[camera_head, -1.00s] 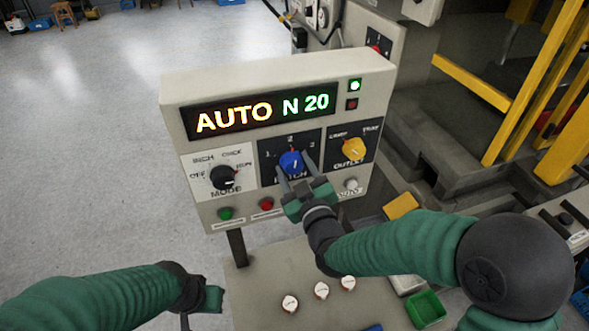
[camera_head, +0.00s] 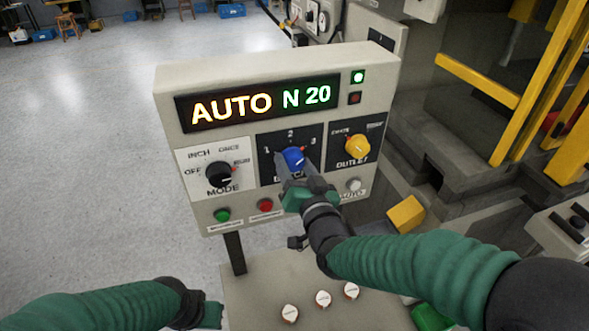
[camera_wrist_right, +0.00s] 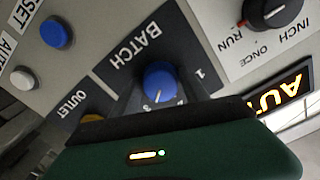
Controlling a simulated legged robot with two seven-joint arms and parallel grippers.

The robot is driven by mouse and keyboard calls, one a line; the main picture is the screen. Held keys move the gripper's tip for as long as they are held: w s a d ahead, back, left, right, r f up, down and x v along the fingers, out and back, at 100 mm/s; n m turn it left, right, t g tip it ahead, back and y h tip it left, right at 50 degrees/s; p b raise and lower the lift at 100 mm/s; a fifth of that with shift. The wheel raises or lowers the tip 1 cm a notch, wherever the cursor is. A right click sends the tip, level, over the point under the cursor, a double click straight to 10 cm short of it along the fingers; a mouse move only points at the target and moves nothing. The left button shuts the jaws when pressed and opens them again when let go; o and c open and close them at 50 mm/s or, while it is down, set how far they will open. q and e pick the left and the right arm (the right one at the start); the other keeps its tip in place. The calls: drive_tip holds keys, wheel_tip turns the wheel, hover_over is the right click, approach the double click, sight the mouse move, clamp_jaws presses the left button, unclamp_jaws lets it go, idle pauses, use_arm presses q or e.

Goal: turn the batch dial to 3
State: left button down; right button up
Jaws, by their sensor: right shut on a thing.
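The blue batch dial (camera_head: 292,157) sits on the black BATCH panel of the grey control box, with marks 1, 2 and 3 around its upper side. My right gripper (camera_head: 294,166) is shut on this dial, with a finger at each side, and hides the lower panel lettering. The dial also shows in the right wrist view (camera_wrist_right: 159,79), upside down, its white line pointing away from 1, apparently toward 3; the marks there are partly hidden. My left gripper (camera_head: 208,314) is low at the left, away from the box; its jaws cannot be made out.
The black mode dial (camera_head: 219,175) is left of the batch dial and the yellow outlet dial (camera_head: 357,146) right. Green (camera_head: 222,215) and red (camera_head: 265,206) buttons sit below. The display (camera_head: 258,104) reads AUTO N 20. A grey shelf (camera_head: 255,290) holds several white round pieces.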

drive_tip(key=shift+f+m, duration=0.45)
drive_tip(key=shift+m, duration=0.05)
drive_tip(key=o, duration=1.3)
drive_tip(key=shift+r, duration=0.25)
drive_tip(key=shift+o, duration=0.2)
